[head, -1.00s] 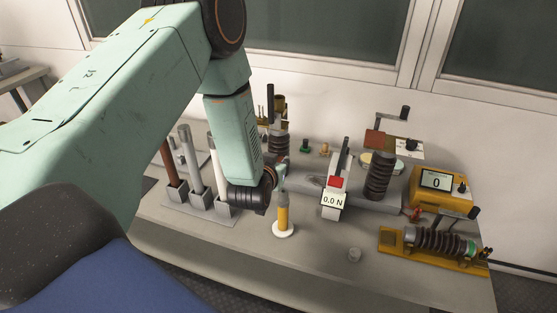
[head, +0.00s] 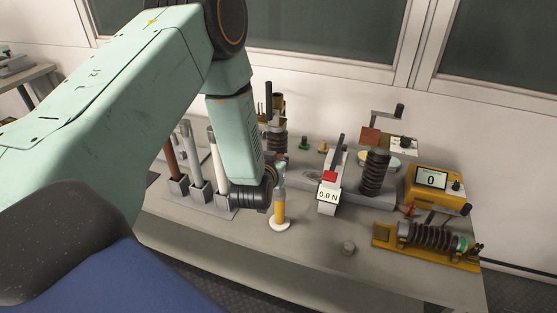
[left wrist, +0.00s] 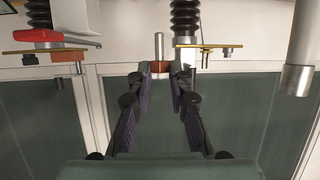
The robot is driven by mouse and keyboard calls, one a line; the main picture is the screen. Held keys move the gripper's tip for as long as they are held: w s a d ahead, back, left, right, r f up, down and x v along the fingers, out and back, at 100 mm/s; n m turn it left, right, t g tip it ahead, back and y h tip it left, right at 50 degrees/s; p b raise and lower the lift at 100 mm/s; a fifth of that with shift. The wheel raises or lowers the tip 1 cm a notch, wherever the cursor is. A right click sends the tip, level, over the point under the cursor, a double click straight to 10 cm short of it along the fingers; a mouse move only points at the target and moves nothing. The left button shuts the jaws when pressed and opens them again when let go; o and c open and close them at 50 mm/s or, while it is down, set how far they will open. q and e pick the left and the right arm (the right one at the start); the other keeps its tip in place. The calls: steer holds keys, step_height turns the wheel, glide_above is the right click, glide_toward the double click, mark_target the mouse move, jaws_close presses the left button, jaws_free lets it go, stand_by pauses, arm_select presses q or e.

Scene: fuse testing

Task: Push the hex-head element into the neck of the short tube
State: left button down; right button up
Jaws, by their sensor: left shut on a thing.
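A short yellow tube (head: 280,211) with a grey neck stands upright on a round white base at the front middle of the bench. My left gripper (head: 280,172) is just above and beside the neck in the head view. Its fingers are small there and partly merge with the neck, so I cannot tell whether they touch. In the left wrist view my left gripper (left wrist: 160,76) is shut on a small brownish part with a silver rod (left wrist: 159,46), apparently the hex-head element. Its hex head is not clear. My right gripper is not in view.
Rods in grey holders (head: 199,191) stand to the left. A small grey cap (head: 348,248) lies at front right. A yellow meter (head: 437,189) and a ribbed device (head: 432,238) occupy the right. Bench front is mostly clear.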

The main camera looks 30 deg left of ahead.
arm_select(q)
step_height(320, 180, down, 6)
steer(key=b, duration=0.4)
steer(key=shift+r, duration=0.15)
steer(key=shift+d, duration=0.1)
stand_by(0.4)
steer(key=shift+f, duration=0.5)
steer(key=shift+f, duration=0.1)
